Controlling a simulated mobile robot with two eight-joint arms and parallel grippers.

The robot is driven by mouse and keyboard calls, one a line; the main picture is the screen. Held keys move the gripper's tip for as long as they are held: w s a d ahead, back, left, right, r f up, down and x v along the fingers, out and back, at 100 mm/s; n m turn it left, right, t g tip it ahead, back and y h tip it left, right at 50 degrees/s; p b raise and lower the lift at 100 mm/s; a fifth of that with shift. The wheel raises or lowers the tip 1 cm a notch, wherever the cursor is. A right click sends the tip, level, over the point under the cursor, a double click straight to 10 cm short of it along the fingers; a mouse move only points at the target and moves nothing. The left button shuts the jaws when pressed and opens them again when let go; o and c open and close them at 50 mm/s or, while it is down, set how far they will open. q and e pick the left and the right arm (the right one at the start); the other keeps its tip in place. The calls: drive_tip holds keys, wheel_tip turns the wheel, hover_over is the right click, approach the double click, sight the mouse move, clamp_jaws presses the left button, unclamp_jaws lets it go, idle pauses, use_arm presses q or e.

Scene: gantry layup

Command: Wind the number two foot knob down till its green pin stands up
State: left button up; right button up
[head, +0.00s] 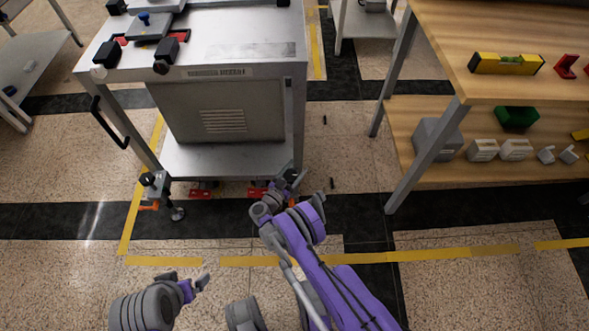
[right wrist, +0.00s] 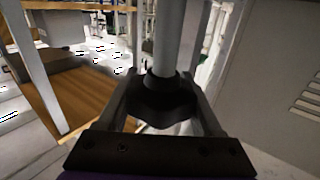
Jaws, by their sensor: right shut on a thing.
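My right gripper (head: 287,185) is at the foot of the grey cart's front right leg. In the right wrist view, a black lobed knob (right wrist: 168,100) sits between its two fingers (right wrist: 166,105), and they are shut on it. A grey post (right wrist: 167,45) rises from the knob. In the head view the arm and gripper hide this knob. I see no number on it and no green pin. My left gripper (head: 196,287) is low at the bottom left, away from the cart; its fingers are too small to judge.
The grey cart (head: 225,110) stands ahead, with another foot unit (head: 152,184) at its front left leg. Red pieces (head: 200,193) lie under its front edge. A wooden bench (head: 440,60) with a lower shelf stands right. The floor between them is mostly clear.

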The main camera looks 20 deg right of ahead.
drive_tip(key=shift+d+r+g, duration=0.1)
drive_tip(key=shift+g, duration=0.2)
drive_tip(key=o, duration=1.4)
drive_tip(key=v, duration=1)
drive_tip(key=shift+s+a+p, duration=0.25)
drive_tip(key=shift+a+p, duration=0.05)
drive_tip(key=shift+a, duration=0.05)
